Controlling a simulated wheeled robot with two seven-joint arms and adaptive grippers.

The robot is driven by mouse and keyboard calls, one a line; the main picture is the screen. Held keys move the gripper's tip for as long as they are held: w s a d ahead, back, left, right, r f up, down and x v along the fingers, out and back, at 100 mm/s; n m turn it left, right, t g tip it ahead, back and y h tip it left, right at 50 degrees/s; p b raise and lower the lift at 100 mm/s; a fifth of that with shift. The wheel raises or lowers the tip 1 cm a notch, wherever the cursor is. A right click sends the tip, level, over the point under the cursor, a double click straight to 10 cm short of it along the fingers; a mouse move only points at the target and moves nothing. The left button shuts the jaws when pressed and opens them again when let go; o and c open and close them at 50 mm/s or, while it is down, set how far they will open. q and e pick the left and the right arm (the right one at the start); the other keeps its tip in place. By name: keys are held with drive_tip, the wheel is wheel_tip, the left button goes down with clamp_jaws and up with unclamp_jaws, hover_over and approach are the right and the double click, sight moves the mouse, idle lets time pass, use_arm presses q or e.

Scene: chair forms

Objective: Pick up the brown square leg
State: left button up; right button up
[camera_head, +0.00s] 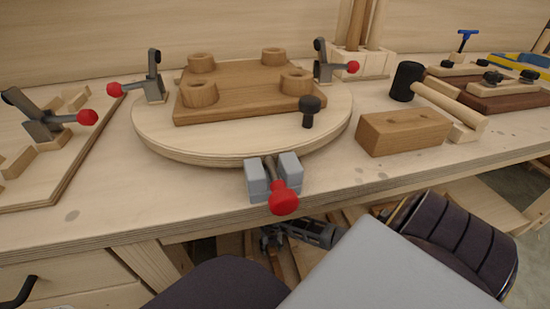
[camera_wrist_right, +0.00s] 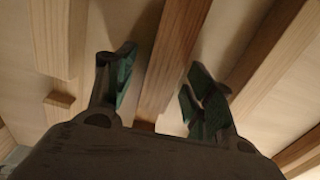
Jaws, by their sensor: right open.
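In the right wrist view, a brown square leg (camera_wrist_right: 176,55) runs lengthwise between the two fingers of my right gripper (camera_wrist_right: 158,78). The fingers are apart, one on each side of it, with green inner pads showing; I cannot tell whether either touches it. In the head view, my right gripper (camera_head: 268,240) is low, below the table's front edge, among wooden bars (camera_head: 234,246) that are partly hidden. Which of these is the leg between the fingers is unclear there. My left gripper is not in view.
Similar bars lie on both sides in the wrist view, at left (camera_wrist_right: 60,40) and right (camera_wrist_right: 265,60). Above, the workbench (camera_head: 110,215) has a front clamp with a red knob (camera_head: 284,201), a round board (camera_head: 160,138) and a wooden block (camera_head: 403,132).

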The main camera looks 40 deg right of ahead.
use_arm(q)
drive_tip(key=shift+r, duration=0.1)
use_arm(e)
drive_tip(key=c, duration=0.9)
clamp_jaws()
drive_tip(key=shift+r, duration=0.15)
drive_tip(key=shift+r+p, duration=2.2)
drive_tip(key=shift+r, duration=1.6)
drive_tip(key=shift+r+p, duration=0.5)
drive_tip(key=shift+r, duration=0.55)
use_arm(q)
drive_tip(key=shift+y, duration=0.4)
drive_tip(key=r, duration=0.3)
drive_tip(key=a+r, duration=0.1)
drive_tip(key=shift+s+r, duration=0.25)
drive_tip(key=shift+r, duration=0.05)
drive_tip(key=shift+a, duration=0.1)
